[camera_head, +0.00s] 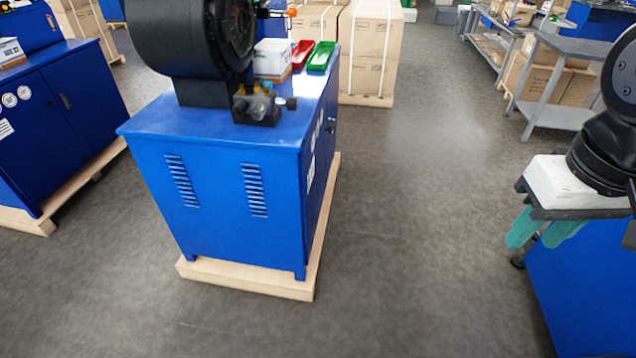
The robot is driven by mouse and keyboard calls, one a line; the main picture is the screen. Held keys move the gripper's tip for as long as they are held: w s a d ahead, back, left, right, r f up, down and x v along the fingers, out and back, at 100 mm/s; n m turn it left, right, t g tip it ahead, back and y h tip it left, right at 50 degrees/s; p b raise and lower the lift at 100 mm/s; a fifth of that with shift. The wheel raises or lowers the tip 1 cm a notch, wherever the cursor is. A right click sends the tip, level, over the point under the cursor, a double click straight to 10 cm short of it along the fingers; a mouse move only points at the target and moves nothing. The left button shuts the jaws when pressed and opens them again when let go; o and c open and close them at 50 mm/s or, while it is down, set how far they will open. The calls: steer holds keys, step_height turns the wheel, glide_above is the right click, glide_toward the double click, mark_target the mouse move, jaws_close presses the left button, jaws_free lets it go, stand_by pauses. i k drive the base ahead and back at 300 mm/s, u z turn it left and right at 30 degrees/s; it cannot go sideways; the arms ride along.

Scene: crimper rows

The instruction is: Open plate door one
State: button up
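A blue cabinet (222,205) with a black crimping machine (190,40) on top stands left of centre. Its front panel has two sets of vent slots. Its right side is seen at a steep angle, with pale labels and a small dark handle near the far top; door panels (318,165) there look shut. I cannot tell which door is plate door one. Another blue cabinet (75,120) at the left has a dark handle on its face and also looks shut. My gripper is not in view.
Both cabinets stand on wooden pallets (250,283). Open grey floor (430,220) lies right of the middle cabinet. At the right edge are a blue body, a white block (565,185) and green gloves. Boxes (368,50) and a grey bench (575,48) stand behind.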

mark_target(313, 154)
steer(key=u, duration=0.55)
steer(key=i, duration=1.75)
steer(key=z, duration=0.5)
